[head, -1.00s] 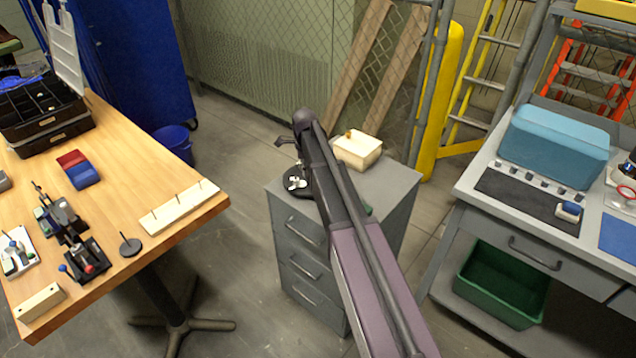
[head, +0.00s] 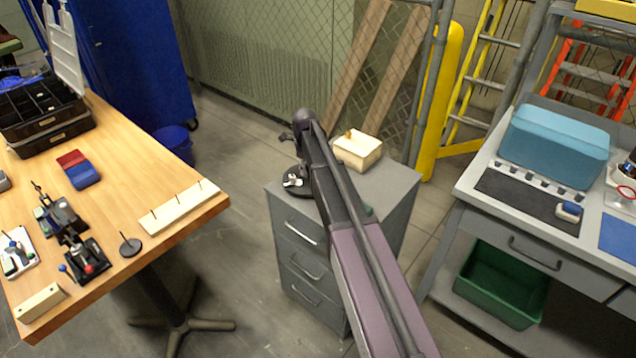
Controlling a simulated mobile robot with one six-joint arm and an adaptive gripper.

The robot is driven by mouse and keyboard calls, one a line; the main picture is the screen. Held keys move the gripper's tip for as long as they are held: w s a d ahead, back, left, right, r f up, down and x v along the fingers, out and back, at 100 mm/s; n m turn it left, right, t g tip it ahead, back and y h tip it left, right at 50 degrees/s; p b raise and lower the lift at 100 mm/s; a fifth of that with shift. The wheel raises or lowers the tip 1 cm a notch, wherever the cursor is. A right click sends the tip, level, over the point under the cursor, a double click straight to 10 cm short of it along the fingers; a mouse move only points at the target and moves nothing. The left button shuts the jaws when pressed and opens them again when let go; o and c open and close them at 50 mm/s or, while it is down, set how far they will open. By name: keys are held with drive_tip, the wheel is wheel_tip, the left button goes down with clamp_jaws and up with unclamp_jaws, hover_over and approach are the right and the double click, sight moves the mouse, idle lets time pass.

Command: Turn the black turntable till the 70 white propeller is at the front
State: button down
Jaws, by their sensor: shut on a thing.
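My arm reaches over the cabinet from the bottom of the picture. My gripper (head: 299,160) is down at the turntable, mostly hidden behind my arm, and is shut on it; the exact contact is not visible.
A cream box (head: 358,152) stands right of my arm on the grey cabinet (head: 303,262). A wooden table (head: 125,150) with tools is at the left. A grey workbench (head: 470,195) with a blue case (head: 555,145) is at the right. Open floor lies between table and cabinet.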

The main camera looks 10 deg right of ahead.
drive_tip(key=shift+s, duration=0.2)
drive_tip(key=shift+m, duration=1.3)
drive_tip(key=c, duration=0.6)
unclamp_jaws()
drive_tip(key=shift+o, duration=0.2)
drive_tip(key=shift+w, duration=0.1)
drive_tip(key=shift+r, duration=0.15)
drive_tip(key=shift+r+p, duration=4.45)
drive_tip(key=shift+p, duration=0.1)
